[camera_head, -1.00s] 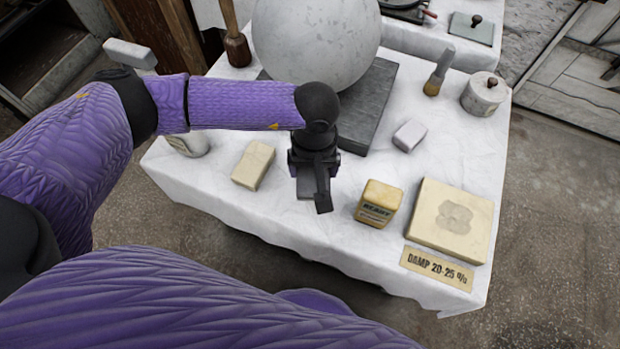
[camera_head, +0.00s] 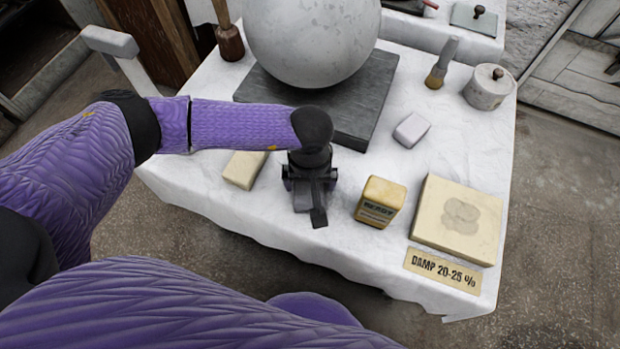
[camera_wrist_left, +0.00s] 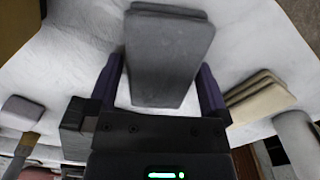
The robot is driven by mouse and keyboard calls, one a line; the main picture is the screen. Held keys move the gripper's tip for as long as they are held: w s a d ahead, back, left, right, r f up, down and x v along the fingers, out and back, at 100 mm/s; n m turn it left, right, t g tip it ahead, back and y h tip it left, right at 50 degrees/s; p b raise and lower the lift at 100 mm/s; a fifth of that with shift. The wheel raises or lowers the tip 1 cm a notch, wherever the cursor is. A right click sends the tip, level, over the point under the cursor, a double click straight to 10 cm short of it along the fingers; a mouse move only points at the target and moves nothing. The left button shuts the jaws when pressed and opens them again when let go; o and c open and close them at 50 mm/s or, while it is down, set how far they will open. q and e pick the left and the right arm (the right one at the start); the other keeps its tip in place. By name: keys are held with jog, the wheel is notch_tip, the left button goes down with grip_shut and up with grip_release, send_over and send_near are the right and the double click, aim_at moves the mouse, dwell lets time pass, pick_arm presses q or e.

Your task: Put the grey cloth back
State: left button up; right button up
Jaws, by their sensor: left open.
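The grey cloth (camera_wrist_left: 168,55) shows in the left wrist view as a folded dark grey slab shape over the white tablecloth. It lies between the two purple fingers of my left gripper (camera_wrist_left: 160,90), with pale gaps on both sides near the fingers. The jaws are open. In the head view my left gripper (camera_head: 310,200) points down over the front of the table, between the cream block and the yellow READY block. There the gripper hides most or all of the cloth. My right gripper is not in view.
On the white-covered table (camera_head: 325,255) are a cream block (camera_head: 244,169), a yellow READY block (camera_head: 380,203), a cream slab (camera_head: 455,220) with a DAMP sign (camera_head: 443,270), and a pale grey block (camera_head: 411,130). A plaster sphere (camera_head: 312,40) rests on a dark slab (camera_head: 365,110) behind my gripper.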

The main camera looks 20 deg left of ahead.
pick_arm(q)
notch_tip(320, 180, up, 12)
jog(key=p, duration=0.5)
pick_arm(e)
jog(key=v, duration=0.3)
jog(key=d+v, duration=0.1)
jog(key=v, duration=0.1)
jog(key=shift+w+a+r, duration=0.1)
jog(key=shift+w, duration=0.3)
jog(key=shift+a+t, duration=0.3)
